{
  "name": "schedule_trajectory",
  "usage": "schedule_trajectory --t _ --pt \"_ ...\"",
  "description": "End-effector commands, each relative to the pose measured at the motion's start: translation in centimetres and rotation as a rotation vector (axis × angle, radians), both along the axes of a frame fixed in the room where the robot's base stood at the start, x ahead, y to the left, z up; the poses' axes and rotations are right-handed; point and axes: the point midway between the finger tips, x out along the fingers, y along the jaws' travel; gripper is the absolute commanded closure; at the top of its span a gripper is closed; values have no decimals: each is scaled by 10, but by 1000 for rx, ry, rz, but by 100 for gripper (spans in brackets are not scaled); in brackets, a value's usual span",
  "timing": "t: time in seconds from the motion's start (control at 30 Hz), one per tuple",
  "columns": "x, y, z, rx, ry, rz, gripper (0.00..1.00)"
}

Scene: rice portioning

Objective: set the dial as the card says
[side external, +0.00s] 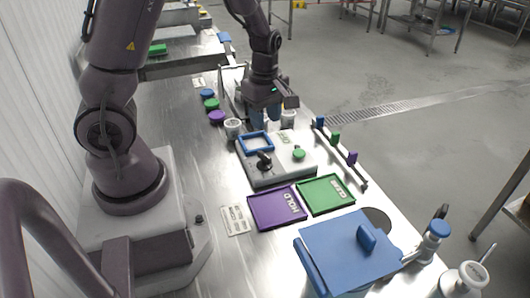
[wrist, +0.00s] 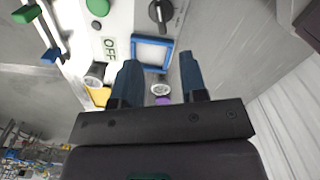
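The black dial (side external: 264,160) sits on a pale grey control box in the middle of the bench. It also shows at the top of the wrist view (wrist: 160,12); its exact setting is too small to tell. A blue square frame (side external: 257,141) with a pale inside is on the box beside the dial, also in the wrist view (wrist: 152,52). A label reading OFF (wrist: 109,46) is near the frame. I cannot tell which item is the card. My gripper (side external: 265,121) is over the bench just beyond the box; its blue fingers (wrist: 158,60) are apart and empty.
A green button (side external: 298,153) is on the box. A purple HOLD tray (side external: 262,212) and a green tray (side external: 322,196) lie nearer, with a lettered plate (side external: 236,220) beside them. A rail with coloured blocks (side external: 335,139) runs at right. White cups (side external: 232,127) stand near my gripper.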

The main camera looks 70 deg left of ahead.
Motion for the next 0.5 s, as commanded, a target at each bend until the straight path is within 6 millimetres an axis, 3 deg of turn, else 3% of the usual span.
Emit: schedule_trajectory --t 0.3,0.5 --pt "-2 0 -68 -3 8 0 61" --pt "-1 0 -98 -2 5 -1 61"
